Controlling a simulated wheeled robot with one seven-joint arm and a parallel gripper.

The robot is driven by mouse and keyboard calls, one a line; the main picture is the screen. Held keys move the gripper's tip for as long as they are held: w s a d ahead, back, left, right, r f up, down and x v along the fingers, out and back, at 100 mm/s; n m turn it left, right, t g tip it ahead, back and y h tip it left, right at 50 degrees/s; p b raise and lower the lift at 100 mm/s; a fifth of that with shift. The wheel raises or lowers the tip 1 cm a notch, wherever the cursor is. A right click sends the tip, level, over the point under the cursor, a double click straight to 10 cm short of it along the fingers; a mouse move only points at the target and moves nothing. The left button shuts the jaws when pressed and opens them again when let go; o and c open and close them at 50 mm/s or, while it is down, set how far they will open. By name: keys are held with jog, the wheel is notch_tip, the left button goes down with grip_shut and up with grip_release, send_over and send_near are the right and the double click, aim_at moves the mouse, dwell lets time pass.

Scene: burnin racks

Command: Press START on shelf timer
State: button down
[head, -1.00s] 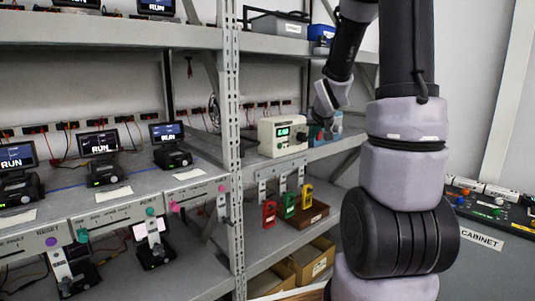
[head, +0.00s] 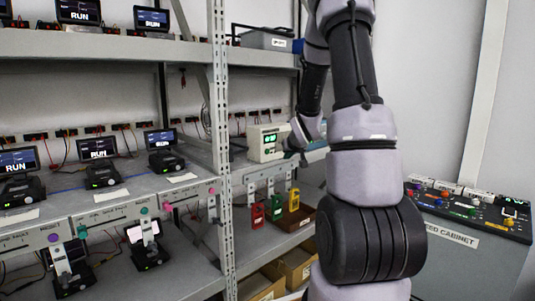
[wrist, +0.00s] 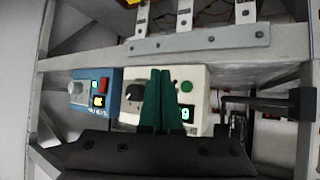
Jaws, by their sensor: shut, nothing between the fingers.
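The shelf timer is a cream box (head: 256,145) with a lit green display on the middle shelf. In the wrist view the timer (wrist: 199,77) appears upside down, with a round green button (wrist: 187,86), a dark knob (wrist: 133,92) and the green display (wrist: 187,114) partly covered. My gripper (wrist: 160,72) has green fingers shut together with nothing between them. The fingers overlap the timer's face between the knob and the green button; I cannot tell whether they touch it. In the head view my gripper (head: 294,153) is small and partly hidden at the timer's right side.
A blue box (wrist: 111,103) with red and lit buttons sits beside the timer. Red, green and yellow tags (head: 275,207) hang below the shelf edge. A shelf upright (head: 220,150) stands left of the timer. A cabinet with a button panel (head: 470,212) stands at the right.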

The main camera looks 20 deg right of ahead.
jog(key=w+a, duration=0.2)
jog(key=w, duration=0.5)
jog(key=shift+w+a, duration=0.15)
jog(key=shift+a, duration=0.15)
jog(key=shift+w, duration=0.15)
dwell(1.7)
jog(key=shift+w+a, duration=0.15)
jog(key=shift+w, duration=0.1)
jog(key=shift+w+a, duration=0.1)
jog(key=shift+w, duration=0.3)
dwell(0.6)
jog(key=shift+s, duration=0.1)
jog(key=shift+s+d, duration=0.25)
jog(key=shift+s, duration=0.45)
jog(key=shift+s, duration=0.1)
jog(key=shift+s+d, duration=0.3)
jog(key=shift+s, duration=0.45)
jog(key=shift+s+d, duration=0.25)
jog(key=shift+s, duration=0.5)
jog(key=shift+s+d, duration=0.3)
jog(key=shift+s, duration=0.45)
